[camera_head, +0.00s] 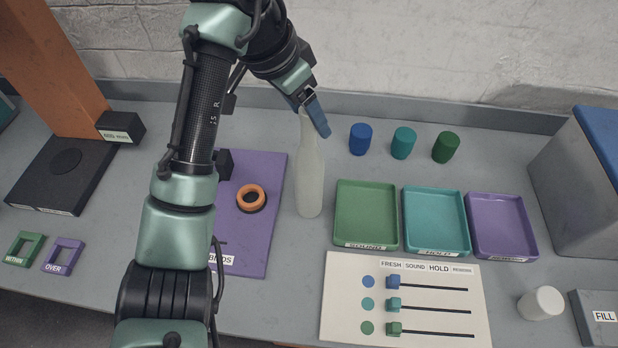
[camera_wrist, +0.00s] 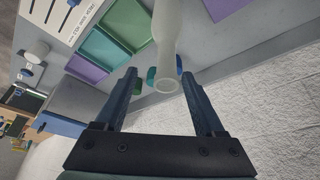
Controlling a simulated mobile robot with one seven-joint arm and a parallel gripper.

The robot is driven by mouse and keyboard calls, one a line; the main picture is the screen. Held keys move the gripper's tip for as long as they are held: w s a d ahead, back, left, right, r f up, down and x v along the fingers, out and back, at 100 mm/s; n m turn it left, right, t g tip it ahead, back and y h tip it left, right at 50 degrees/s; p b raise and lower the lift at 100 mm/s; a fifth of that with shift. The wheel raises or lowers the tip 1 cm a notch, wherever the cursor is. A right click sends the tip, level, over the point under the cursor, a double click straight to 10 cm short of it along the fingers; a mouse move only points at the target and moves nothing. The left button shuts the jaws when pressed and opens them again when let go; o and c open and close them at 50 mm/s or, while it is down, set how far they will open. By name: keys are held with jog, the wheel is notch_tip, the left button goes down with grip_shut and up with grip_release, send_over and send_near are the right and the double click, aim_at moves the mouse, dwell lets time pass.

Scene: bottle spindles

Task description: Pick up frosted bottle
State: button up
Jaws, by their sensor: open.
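The frosted bottle (camera_head: 310,180) stands upright on the grey table, between the purple mat and the green tray. In the wrist view the frosted bottle (camera_wrist: 166,50) shows with its open mouth towards me, between the two fingers. My gripper (camera_head: 316,112) is at the bottle's neck from above and behind. Its blue fingers are open in the wrist view (camera_wrist: 162,82), one on each side of the bottle's mouth. I cannot tell whether either finger touches the glass.
Green (camera_head: 366,243), teal (camera_head: 436,250) and purple (camera_head: 503,254) trays lie right of the bottle. Blue (camera_head: 360,139), teal (camera_head: 403,143) and dark green (camera_head: 446,147) cylinders stand behind them. An orange ring (camera_head: 251,188) lies on the purple mat (camera_head: 262,240). A slider board (camera_head: 345,320) lies in front.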

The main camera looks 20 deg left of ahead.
aim_at(309, 168)
jog(key=shift+w+a+p+x, duration=0.15)
jog(key=shift+p+x, duration=0.2)
jog(key=shift+x, duration=1.1)
jog(key=shift+w+a+p+x, duration=0.1)
jog(key=shift+a+p+x, duration=0.2)
jog(key=shift+x, duration=1.2)
jog(key=shift+d+r, duration=0.1)
jog(key=c, duration=1.1)
grip_shut()
jog(key=shift+r, duration=0.1)
